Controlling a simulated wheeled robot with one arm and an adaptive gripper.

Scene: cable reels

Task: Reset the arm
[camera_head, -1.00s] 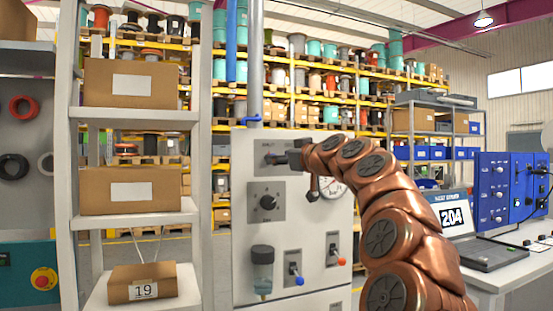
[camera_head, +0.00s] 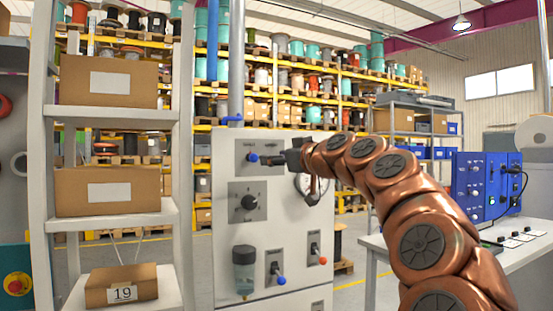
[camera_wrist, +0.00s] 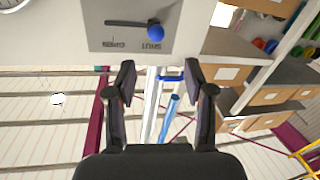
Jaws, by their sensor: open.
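My copper arm reaches in from the lower right in the head view. My gripper (camera_head: 274,160) is in front of the upper part of a pale control panel (camera_head: 218,215). In the wrist view my gripper (camera_wrist: 158,82) is open with nothing between its fingers. A lever with a blue ball knob (camera_wrist: 155,32) lies on a grey plate just beyond the fingertips, apart from them. The plate's words read OPEN and SHUT upside down, and the knob is at the SHUT word. In the head view the blue knob (camera_head: 253,158) shows left of the fingers.
The panel also carries a dial (camera_head: 248,202), a blue-tipped switch (camera_head: 280,279), a red-tipped switch (camera_head: 322,260) and a gauge partly behind my arm. A shelf with cardboard boxes (camera_head: 117,190) stands left. A bench with a blue instrument (camera_head: 485,185) stands right.

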